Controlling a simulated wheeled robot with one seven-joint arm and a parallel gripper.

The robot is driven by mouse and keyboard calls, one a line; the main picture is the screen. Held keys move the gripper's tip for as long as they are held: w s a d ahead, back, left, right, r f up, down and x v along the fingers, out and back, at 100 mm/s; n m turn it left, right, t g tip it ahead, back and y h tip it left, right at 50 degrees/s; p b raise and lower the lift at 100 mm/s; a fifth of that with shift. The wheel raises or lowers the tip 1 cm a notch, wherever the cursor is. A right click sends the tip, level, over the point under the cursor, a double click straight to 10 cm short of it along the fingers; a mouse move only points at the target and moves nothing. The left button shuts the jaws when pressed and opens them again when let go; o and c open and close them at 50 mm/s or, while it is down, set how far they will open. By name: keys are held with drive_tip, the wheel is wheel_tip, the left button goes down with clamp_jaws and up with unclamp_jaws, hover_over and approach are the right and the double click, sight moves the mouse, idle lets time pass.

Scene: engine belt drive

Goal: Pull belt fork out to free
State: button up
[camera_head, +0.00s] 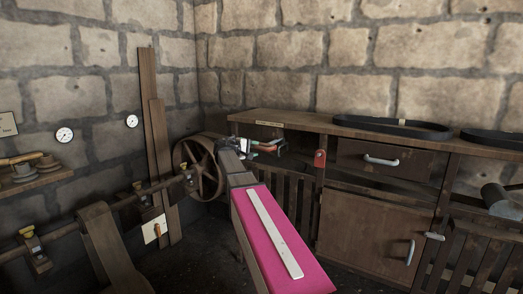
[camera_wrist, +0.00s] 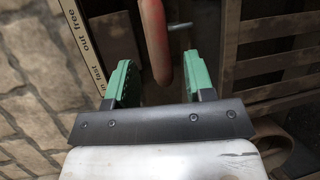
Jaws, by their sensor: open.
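A red bar (camera_wrist: 157,42), which looks like the belt fork's handle, runs between my gripper's two green fingers in the wrist view. My gripper (camera_wrist: 158,80) is open, with a gap on both sides of the bar. A pale label strip (camera_wrist: 85,42) reading "out free" and "in fast" lies left of it. In the head view my gripper (camera_head: 262,144) is at the left end of the wooden bench (camera_head: 300,122), by the reddish handle (camera_head: 268,148). The far end of the handle is hidden.
A spoked pulley wheel (camera_head: 201,170) stands left of my gripper. A red tag-like part (camera_head: 320,158) hangs at the bench front. Black belts (camera_head: 390,128) lie on the bench top. A cabinet door (camera_head: 370,236) is below.

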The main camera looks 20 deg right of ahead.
sight(260, 148)
drive_tip(key=shift+x, duration=2.3)
